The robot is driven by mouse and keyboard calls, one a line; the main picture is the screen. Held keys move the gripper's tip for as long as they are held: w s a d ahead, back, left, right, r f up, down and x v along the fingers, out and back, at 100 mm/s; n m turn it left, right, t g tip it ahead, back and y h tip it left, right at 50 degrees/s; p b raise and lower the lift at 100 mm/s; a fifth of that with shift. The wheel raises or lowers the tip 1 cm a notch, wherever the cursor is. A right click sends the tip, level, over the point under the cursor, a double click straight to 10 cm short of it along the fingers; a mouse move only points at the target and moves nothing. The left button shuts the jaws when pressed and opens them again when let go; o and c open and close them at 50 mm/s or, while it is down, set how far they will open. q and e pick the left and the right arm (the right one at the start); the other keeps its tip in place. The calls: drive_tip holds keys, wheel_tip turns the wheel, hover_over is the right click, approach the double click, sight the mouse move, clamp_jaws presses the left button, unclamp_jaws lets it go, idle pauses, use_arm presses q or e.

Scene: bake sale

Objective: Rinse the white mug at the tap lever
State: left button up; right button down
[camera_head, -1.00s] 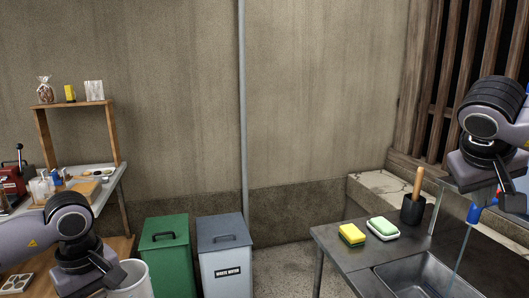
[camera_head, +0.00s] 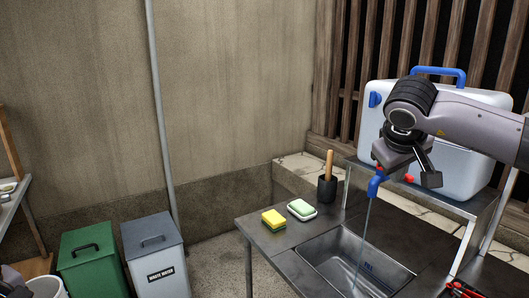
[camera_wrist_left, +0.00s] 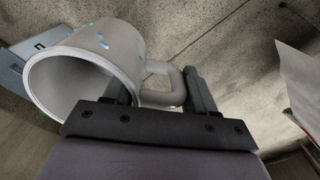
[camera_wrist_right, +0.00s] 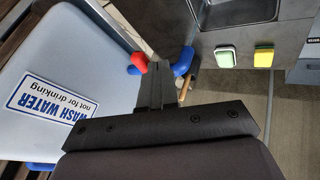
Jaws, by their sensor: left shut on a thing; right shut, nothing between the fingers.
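The white mug (camera_head: 48,288) shows at the bottom left of the head view, partly cut off. In the left wrist view the mug (camera_wrist_left: 98,60) lies tilted, and my left gripper (camera_wrist_left: 160,88) is shut on its handle; bluish specks mark its side. My right gripper (camera_head: 427,172) is shut and empty beside the blue tap (camera_head: 376,186). The red tap lever (camera_wrist_right: 138,63) shows just left of its fingertips (camera_wrist_right: 168,72) in the right wrist view; I cannot tell whether they touch. A thin stream of water (camera_head: 366,232) runs from the tap into the sink.
The metal sink (camera_head: 325,247) is empty of dishes. A yellow sponge (camera_head: 273,219), a soap dish (camera_head: 302,210) and a dark pot with a wooden handle (camera_head: 327,187) stand behind it. The white water container (camera_head: 470,115) is above. Green (camera_head: 92,262) and grey bins (camera_head: 153,255) stand left.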

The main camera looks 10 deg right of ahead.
use_arm(q)
drive_tip(key=shift+d+r+p, duration=0.15)
drive_tip(key=shift+r+p, duration=0.2)
drive_tip(key=shift+r, duration=0.6)
drive_tip(key=shift+a, duration=0.2)
use_arm(e)
drive_tip(key=shift+s+d+r, duration=0.1)
drive_tip(key=shift+d, duration=0.45)
use_arm(q)
drive_tip(key=shift+r+p, duration=0.1)
drive_tip(key=shift+p, duration=0.2)
